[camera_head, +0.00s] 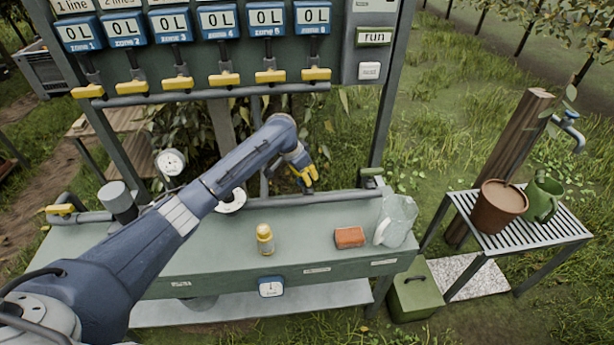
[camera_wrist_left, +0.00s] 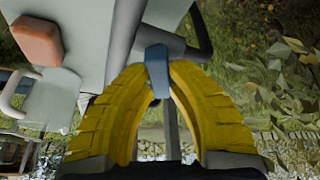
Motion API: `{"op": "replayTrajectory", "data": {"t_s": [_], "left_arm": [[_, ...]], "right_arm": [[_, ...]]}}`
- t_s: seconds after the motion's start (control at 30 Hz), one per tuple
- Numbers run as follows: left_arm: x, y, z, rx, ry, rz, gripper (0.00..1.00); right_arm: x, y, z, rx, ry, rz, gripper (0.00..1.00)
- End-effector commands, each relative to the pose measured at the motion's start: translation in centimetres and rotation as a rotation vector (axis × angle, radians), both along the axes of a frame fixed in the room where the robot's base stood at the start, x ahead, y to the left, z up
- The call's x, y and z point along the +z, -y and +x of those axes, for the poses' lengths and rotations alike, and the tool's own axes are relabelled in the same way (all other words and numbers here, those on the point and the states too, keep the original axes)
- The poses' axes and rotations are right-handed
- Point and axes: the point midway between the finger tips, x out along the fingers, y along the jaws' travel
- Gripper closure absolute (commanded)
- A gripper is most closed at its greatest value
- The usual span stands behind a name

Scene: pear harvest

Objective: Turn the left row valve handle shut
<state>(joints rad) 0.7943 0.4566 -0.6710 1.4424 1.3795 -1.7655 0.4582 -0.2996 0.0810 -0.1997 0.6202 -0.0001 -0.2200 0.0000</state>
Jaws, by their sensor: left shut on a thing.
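My left gripper (camera_head: 306,176) reaches over the back of the green bench (camera_head: 205,250), to the grey pipe (camera_head: 325,197) there. In the left wrist view its two yellow fingers (camera_wrist_left: 157,68) are shut on a small blue handle (camera_wrist_left: 157,82), which stands between the fingertips beside a dark grey pipe bend (camera_wrist_left: 203,32). The handle is hidden by the gripper in the head view. A yellow valve handle (camera_head: 60,209) sits at the left end of the bench pipe, well away from the gripper. My right gripper is not in view.
A row of yellow levers (camera_head: 224,79) hangs under the zone counters above. A round gauge (camera_head: 171,162) is left of my arm. A slatted table (camera_head: 515,225) stands right.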

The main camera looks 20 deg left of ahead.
Motion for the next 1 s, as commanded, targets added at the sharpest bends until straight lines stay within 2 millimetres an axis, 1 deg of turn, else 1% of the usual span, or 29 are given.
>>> {"op": "replayTrajectory", "data": {"t_s": [0.3, 0.5, 0.7, 1.0], "left_arm": [[-0.07, -0.16, 0.09, -0.27, -0.002, 0.002, 1.0], [-0.11, -0.19, 0.1, -0.399, -0.002, 0.003, 1.0], [-0.16, -0.2, 0.1, -0.483, -0.003, 0.004, 1.0], [-0.15, -0.18, 0.11, -0.534, -0.002, 0.003, 1.0]], "right_arm": [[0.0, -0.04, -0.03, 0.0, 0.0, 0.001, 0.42], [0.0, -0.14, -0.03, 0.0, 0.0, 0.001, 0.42], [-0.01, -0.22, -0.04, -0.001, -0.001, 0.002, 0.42], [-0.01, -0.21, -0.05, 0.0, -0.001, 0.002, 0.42]]}}
